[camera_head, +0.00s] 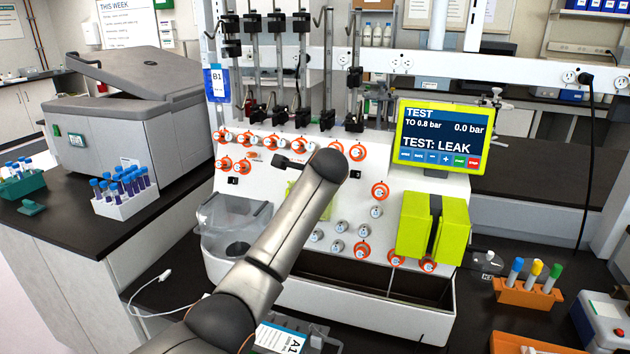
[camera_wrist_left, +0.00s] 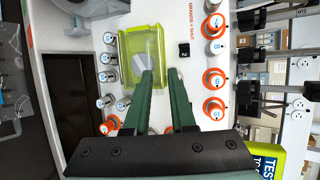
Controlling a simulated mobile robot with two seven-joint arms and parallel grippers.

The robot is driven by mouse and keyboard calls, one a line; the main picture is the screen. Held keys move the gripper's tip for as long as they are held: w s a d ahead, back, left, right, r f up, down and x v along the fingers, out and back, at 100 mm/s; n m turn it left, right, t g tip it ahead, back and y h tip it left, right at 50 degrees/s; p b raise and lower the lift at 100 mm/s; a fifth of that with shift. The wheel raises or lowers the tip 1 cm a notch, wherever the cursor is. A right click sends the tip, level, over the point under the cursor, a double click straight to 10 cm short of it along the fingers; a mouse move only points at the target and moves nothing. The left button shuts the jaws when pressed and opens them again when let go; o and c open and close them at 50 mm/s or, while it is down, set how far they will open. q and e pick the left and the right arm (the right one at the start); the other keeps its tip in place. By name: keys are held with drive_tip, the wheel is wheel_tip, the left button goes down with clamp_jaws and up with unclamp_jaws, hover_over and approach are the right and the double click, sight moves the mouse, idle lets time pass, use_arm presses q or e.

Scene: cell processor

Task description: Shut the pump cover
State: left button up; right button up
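A translucent yellow-green cover (camera_wrist_left: 125,48) is on the white machine panel in the left wrist view, with a pale round part showing inside it. In the head view only a strip of it (camera_head: 295,190) shows beside my arm. I cannot tell how far it is swung. My left gripper (camera_wrist_left: 161,72) has two dark green fingers apart with nothing visible between them. One finger overlaps the cover's edge in the picture; contact cannot be told. In the head view my left wrist hides most of the gripper. My right gripper is not in view.
Orange-ringed valves (camera_head: 380,190) and silver knobs (camera_head: 375,212) surround the cover. A screen (camera_head: 438,135) reads "TEST: LEAK". Yellow-green blocks (camera_head: 455,225) are at right, a clear bowl (camera_head: 235,215) at left. A tube rack (camera_head: 528,292) stands at lower right.

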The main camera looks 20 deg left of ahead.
use_arm(q)
drive_tip(key=v, duration=0.6)
drive_tip(key=shift+f+b, duration=0.2)
drive_tip(key=shift+b, duration=0.2)
drive_tip(key=shift+s, duration=0.15)
drive_tip(key=s+a+f+n+g+h, duration=0.15)
drive_tip(key=s+f+n, duration=0.25)
drive_tip(key=s+f, duration=0.7)
drive_tip(key=s+f+n+g+h, duration=0.25)
drive_tip(key=s+f, duration=0.45)
drive_tip(key=f, duration=0.8)
drive_tip(key=s+f+n+g+h, duration=0.1)
drive_tip(key=s+f+n, duration=0.25)
drive_tip(key=s, duration=0.95)
drive_tip(key=s+f+n+g, duration=0.2)
drive_tip(key=s+n, duration=0.2)
drive_tip(key=s, duration=1)
drive_tip(key=w+d+f+t+h, duration=0.1)
drive_tip(key=w+d+f+t, duration=0.1)
drive_tip(key=f, duration=0.3)
drive_tip(key=w+d+f+t+h, duration=0.1)
drive_tip(key=w+f+t, duration=0.1)
drive_tip(key=f+t, duration=0.2)
drive_tip(key=shift+w+d+f, duration=0.35)
drive_tip(key=shift+d+f, duration=0.05)
drive_tip(key=shift+f, duration=0.8)
